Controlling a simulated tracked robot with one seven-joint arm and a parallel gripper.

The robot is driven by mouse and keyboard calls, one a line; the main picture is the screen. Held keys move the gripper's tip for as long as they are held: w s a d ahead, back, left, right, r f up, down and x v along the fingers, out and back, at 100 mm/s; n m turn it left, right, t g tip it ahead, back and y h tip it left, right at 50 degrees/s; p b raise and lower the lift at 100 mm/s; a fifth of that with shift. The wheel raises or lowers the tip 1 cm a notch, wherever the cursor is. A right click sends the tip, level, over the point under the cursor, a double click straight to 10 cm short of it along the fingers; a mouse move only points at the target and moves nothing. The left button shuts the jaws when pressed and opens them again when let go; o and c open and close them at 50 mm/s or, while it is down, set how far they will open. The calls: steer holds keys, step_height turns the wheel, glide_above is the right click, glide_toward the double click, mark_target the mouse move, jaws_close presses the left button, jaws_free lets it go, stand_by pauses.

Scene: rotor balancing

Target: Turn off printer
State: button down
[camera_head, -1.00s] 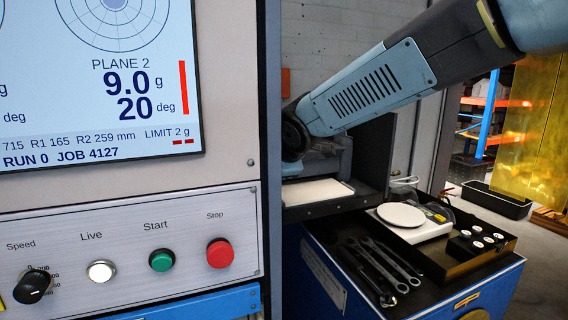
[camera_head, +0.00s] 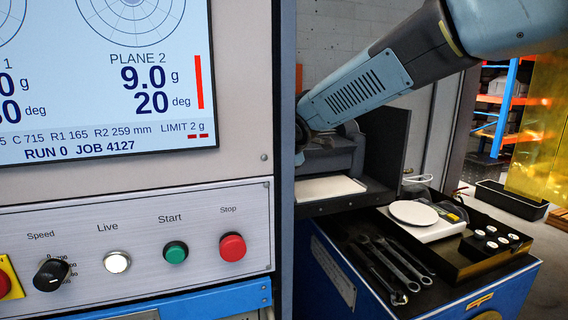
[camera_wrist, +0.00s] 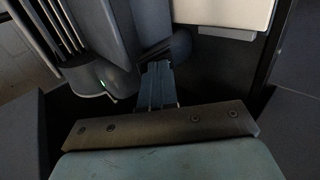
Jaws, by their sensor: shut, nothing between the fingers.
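The printer (camera_head: 345,158) is a dark grey unit on a shelf beside the machine cabinet, partly behind my arm, with a white sheet (camera_head: 331,188) at its front. In the wrist view, a ribbed grey body with a small green light (camera_wrist: 101,83), seemingly the printer (camera_wrist: 95,30), is at upper left, and the white sheet (camera_wrist: 225,12) is at upper right. My gripper (camera_wrist: 158,68) is shut and empty, its tips close to a dark rounded part (camera_wrist: 168,47). I cannot tell whether they touch. In the head view the fingers are hidden behind the cabinet edge.
The cabinet panel carries a speed knob (camera_head: 51,274), a Live light (camera_head: 117,262), a green Start button (camera_head: 175,252) and a red Stop button (camera_head: 232,247). A blue cart (camera_head: 425,300) at right holds wrenches (camera_head: 392,265), a round-plated scale (camera_head: 414,213) and small weights (camera_head: 490,240).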

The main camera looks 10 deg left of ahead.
steer(key=shift+w+r, duration=0.1)
steer(key=shift+r, duration=0.1)
steer(key=shift+r, duration=0.65)
stand_by(0.3)
steer(key=v, duration=1.3)
steer(key=shift+d, duration=0.1)
